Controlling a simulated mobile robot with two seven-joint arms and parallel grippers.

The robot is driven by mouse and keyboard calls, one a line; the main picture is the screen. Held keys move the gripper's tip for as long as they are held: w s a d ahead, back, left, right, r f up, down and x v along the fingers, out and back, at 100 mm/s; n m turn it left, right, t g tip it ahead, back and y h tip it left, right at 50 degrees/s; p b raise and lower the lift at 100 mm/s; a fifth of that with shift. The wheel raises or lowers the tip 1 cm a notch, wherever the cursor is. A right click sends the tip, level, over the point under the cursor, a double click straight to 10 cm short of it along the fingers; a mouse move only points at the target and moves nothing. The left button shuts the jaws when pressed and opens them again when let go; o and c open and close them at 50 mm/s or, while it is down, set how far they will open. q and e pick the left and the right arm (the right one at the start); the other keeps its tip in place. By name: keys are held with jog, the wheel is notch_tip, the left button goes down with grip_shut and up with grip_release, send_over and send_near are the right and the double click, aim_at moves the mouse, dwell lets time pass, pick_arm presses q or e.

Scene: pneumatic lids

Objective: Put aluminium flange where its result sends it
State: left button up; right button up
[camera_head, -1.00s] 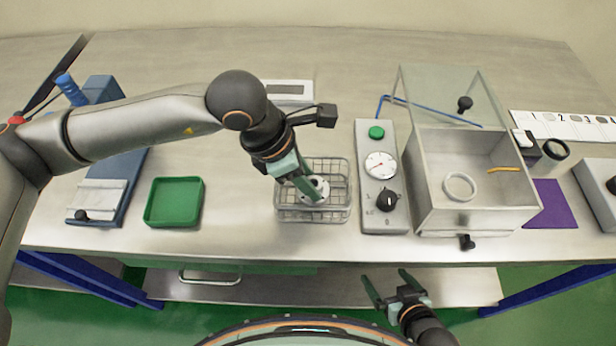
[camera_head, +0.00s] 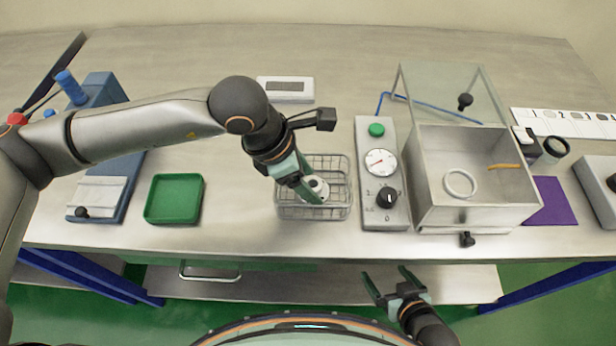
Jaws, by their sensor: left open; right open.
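The aluminium flange (camera_head: 319,187), a pale ring-shaped part, sits in the wire basket (camera_head: 335,215) at the middle of the bench. My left gripper (camera_head: 312,190) is open and reaches down into the basket with its green fingers at the flange. The fingers hide part of the flange, and I cannot tell whether they touch it. My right gripper (camera_head: 386,285) is open and empty, below the bench's front edge. A green tray (camera_head: 174,222) stands empty to the left of the basket. A purple mat (camera_head: 551,203) lies right of the metal chamber.
The metal chamber (camera_head: 434,198) has its clear lid (camera_head: 430,90) raised and holds a pale ring (camera_head: 460,184) and an orange strip (camera_head: 504,167). A control box (camera_head: 370,220) with gauge and knob stands beside the basket. A blue press (camera_head: 112,165) is at left.

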pick_arm(q)
jog(key=shift+r, duration=0.1)
jog(key=shift+r+p, duration=0.2)
jog(key=shift+p, duration=0.15)
jog(key=v, duration=1.1)
jog(key=shift+r+b, duration=0.35)
jog(key=shift+b, duration=0.1)
jog(key=shift+s+a, duration=0.1)
jog(key=shift+a, duration=0.05)
